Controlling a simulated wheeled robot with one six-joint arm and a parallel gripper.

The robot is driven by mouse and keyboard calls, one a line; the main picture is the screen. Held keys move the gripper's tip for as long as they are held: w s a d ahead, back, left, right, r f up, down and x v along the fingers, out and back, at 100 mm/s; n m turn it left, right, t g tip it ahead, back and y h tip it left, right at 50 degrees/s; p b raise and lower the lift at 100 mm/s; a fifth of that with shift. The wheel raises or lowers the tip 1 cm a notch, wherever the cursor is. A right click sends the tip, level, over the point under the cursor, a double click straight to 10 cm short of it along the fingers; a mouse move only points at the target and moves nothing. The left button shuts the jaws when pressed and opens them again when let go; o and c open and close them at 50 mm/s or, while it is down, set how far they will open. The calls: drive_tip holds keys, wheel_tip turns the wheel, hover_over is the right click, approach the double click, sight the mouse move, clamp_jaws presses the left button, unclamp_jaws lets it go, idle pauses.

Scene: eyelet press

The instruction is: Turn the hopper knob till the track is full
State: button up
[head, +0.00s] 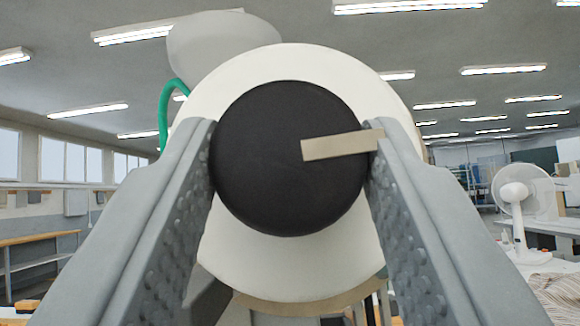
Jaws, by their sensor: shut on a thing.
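The hopper knob (270,185) is a round black disc in the middle of the head view, with a beige pointer bar (340,146) that points right and slightly up. The white round hopper (300,62) stands behind it. My gripper (291,172) has one grey finger on each side of the knob and is shut on it. The right finger is close to the outer end of the pointer bar. The track cannot be made out; a tan curved edge (312,303) shows below the hopper, partly hidden.
A green curved tube (164,112) and a pale rounded shape (222,45) are at the upper left behind the hopper. A white fan (522,195) stands on a table at the right, with striped cloth (556,296) in front. A wooden bench (40,239) is at far left.

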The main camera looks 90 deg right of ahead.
drive_tip(key=o, duration=1)
wheel_tip(320, 180, up, 10)
